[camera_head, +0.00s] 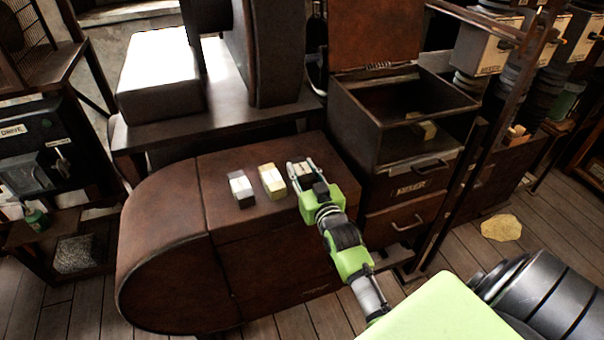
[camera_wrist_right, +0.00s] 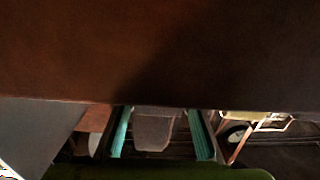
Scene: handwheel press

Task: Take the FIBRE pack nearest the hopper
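Three small packs lie in a row on top of the brown chest with a rounded end (camera_head: 160,245). The left pack is black and white (camera_head: 241,190), the middle one is yellowish (camera_head: 272,181). The right pack, pale with brown (camera_head: 302,169), is partly hidden by my right gripper (camera_head: 301,172). The right gripper's fingers stand apart on either side of it. In the right wrist view its teal fingers (camera_wrist_right: 160,135) are spread, with a greyish block (camera_wrist_right: 154,130) between them and gaps at its sides. No FIBRE lettering is readable. Which thing is the hopper is unclear. My left gripper is not seen.
A shelf with boxes and stacked discs is at the far right. A yellowish patch (camera_head: 501,227) lies on the floor.

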